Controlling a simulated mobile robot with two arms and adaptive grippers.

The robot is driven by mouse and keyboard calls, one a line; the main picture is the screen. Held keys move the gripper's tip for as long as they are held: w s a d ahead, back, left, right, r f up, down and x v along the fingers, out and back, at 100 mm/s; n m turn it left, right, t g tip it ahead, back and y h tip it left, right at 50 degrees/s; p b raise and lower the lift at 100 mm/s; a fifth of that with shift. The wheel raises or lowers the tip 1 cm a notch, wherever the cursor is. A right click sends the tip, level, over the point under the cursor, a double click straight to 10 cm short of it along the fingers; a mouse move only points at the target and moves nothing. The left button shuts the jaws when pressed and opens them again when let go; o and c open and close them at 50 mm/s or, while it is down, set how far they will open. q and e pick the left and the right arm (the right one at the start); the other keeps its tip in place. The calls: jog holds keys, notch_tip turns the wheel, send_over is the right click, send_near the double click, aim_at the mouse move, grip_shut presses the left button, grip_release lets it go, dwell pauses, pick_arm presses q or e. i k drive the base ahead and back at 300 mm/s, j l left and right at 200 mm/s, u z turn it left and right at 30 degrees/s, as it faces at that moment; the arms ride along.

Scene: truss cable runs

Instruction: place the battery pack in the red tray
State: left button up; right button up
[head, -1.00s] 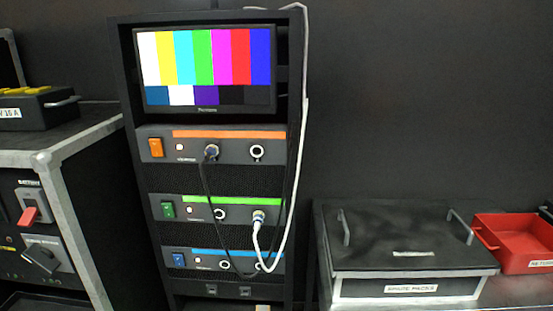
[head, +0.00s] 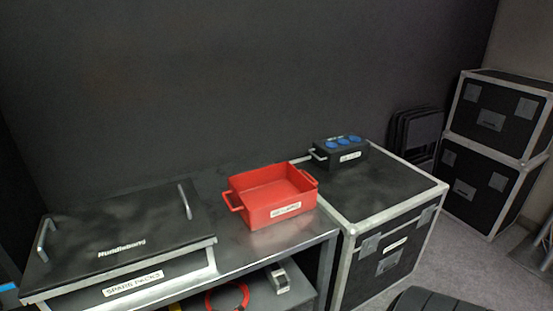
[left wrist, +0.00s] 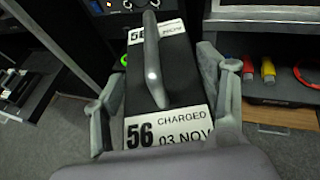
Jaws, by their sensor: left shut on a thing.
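The red tray (head: 248,209) stands on the metal bench in the head view, with two handles and a white label on its front. Its visible inside looks empty. The battery pack (left wrist: 182,74) fills the middle of the left wrist view. It is dark, with a grey handle on top and white labels reading "56" and "CHARGED 03 NOV". My left gripper (left wrist: 162,66) is shut on it, one finger on each side. Neither the pack nor the left gripper can be made out in the head view, so their distance from the tray is unclear. My right gripper is not in view.
A dark "SPARE PACKS" case (head: 135,232) sits left of the tray on the bench (head: 240,247). A flight case (head: 385,190) stands to the right, with a black box with blue sockets (head: 340,154) on it. A red cable (head: 228,290) lies on the lower shelf.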

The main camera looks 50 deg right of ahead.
aim_at(271, 202)
jog(key=k+l, duration=0.1)
jog(key=l, duration=0.4)
jog(key=k+l, duration=0.1)
jog(key=l, duration=0.85)
jog(key=k+l, duration=0.15)
jog(key=l, duration=0.35)
